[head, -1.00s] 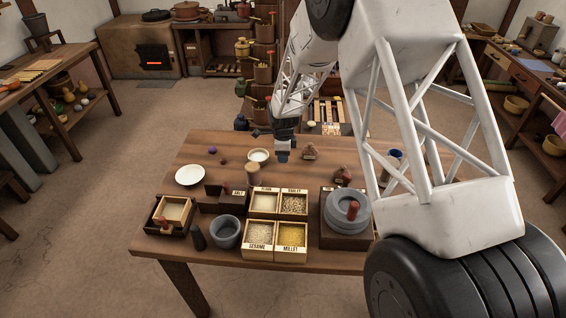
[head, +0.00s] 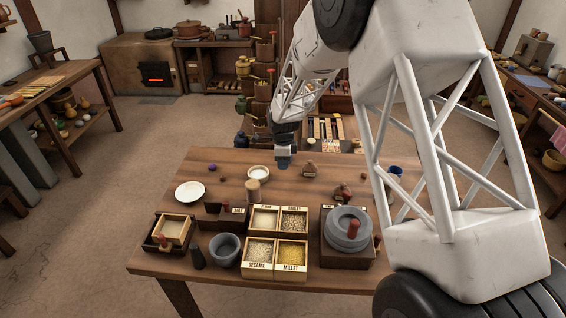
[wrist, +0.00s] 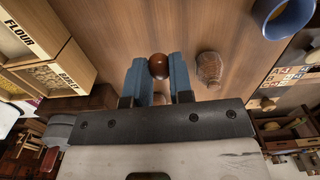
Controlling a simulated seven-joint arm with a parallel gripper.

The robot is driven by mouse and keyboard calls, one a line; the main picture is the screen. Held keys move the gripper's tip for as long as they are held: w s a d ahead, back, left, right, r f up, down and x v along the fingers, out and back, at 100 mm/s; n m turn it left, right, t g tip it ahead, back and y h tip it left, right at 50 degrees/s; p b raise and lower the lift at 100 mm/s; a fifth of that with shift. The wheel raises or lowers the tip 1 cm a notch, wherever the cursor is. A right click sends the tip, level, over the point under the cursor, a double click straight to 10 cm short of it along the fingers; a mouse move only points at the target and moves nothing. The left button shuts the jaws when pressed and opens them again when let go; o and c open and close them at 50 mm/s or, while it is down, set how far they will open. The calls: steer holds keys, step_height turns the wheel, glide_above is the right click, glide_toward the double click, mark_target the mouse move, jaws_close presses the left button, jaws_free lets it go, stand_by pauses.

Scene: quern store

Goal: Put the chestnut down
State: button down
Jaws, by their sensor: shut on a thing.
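In the wrist view the chestnut (wrist: 158,66), a round, glossy reddish-brown thing, sits between the tips of my gripper's two blue fingers. My gripper (head: 283,163) is shut on it. In the head view the gripper hangs near the back of the wooden table (head: 225,158), right of and behind a small white bowl (head: 259,173). The chestnut cannot be made out there. I cannot tell how far it is above the tabletop. A small brownish thing lower between the fingers in the wrist view is unclear.
A white plate (head: 189,192) and a purple ball (head: 211,167) are left. Labelled grain boxes (head: 276,276) and a stone quern (head: 347,236) stand in front.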

steer(key=shift+a, duration=0.1)
steer(key=s+a+r+n, duration=0.2)
steer(key=a, duration=1.6)
step_height(320, 180, up, 2)
steer(key=n, duration=0.2)
glide_above(179, 197)
steer(key=shift+w, duration=0.1)
steer(key=shift+f, duration=0.1)
steer(key=shift+f, duration=3.05)
steer(key=shift+f, duration=1.85)
steer(key=shift+f, duration=0.6)
steer(key=c, duration=1)
jaws_free()
